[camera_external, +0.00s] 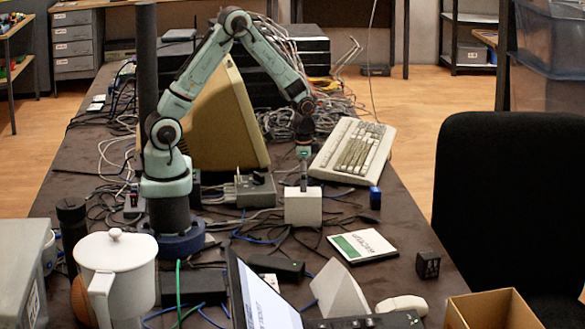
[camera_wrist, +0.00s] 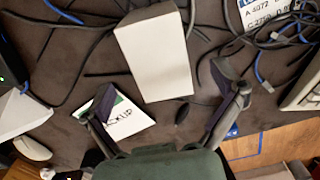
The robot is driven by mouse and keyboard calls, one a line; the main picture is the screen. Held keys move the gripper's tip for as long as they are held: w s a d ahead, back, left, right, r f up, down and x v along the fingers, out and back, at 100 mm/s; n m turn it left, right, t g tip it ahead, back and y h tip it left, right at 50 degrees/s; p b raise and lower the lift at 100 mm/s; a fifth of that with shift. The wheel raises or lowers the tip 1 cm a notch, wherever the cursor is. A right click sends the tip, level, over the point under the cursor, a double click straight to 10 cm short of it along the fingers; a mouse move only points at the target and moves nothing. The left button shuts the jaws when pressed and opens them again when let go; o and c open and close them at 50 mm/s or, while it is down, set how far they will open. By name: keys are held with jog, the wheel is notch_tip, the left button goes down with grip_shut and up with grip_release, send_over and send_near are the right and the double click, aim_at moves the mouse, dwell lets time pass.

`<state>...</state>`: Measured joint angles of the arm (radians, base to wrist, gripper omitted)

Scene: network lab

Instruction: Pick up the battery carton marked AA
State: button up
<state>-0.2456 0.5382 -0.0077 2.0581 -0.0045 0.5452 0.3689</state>
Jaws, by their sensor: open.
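A plain white carton (camera_external: 303,208) stands on the dark table below my gripper (camera_external: 303,182); I can read no AA mark on it. In the wrist view the white carton (camera_wrist: 155,60) lies between and beyond the two spread fingers of my gripper (camera_wrist: 165,84). The gripper is open and holds nothing. In the outside view its tip is just above or in front of the carton's upper edge; I cannot tell whether it touches. A small blue box (camera_external: 375,198) stands to the right, and a small black box (camera_external: 428,265) further forward; their print is not legible.
A flat white and green case (camera_external: 362,246) lies in front of the carton. A beige keyboard (camera_external: 352,150) is behind it to the right. Cables run around the carton. A white jug (camera_external: 115,275), a laptop (camera_external: 265,300) and an open cardboard box (camera_external: 490,312) are at the front.

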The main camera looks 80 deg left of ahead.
aim_at(303, 201)
notch_tip(303, 201, down, 5)
jog(key=shift+f, duration=0.15)
jog(key=c, duration=1.3)
